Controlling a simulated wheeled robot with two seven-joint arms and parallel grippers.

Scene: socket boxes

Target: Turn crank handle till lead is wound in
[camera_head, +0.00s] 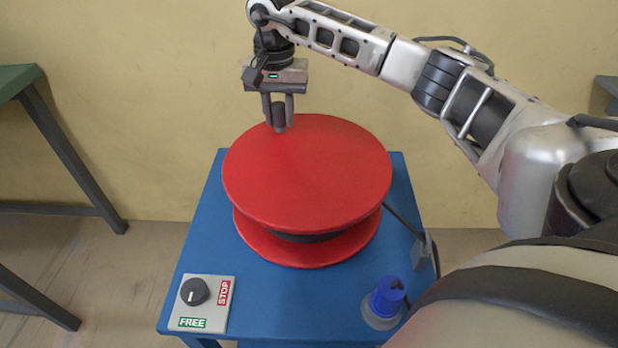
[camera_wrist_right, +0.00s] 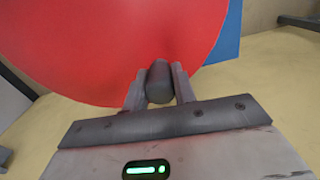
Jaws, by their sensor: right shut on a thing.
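A red reel (camera_head: 310,180) lies flat on a blue table (camera_head: 275,310), with its upper disc above a lower disc. A dark grey crank handle (camera_head: 279,126) stands up near the far left edge of the upper disc. My right gripper (camera_head: 278,118) is shut on the handle from above. In the right wrist view the handle (camera_wrist_right: 159,82) sits between the two fingers of my right gripper (camera_wrist_right: 158,88). A dark lead (camera_head: 404,222) runs from the reel to the right, over the table edge by a grey block (camera_head: 421,251). My left gripper is not in view.
A panel (camera_head: 205,303) with a black knob (camera_head: 195,291) and labels STOP and FREE sits at the table's front left. A blue plug or socket piece (camera_head: 386,298) on a grey base stands at the front right. A green-topped table (camera_head: 17,80) stands at the left. A wall is behind.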

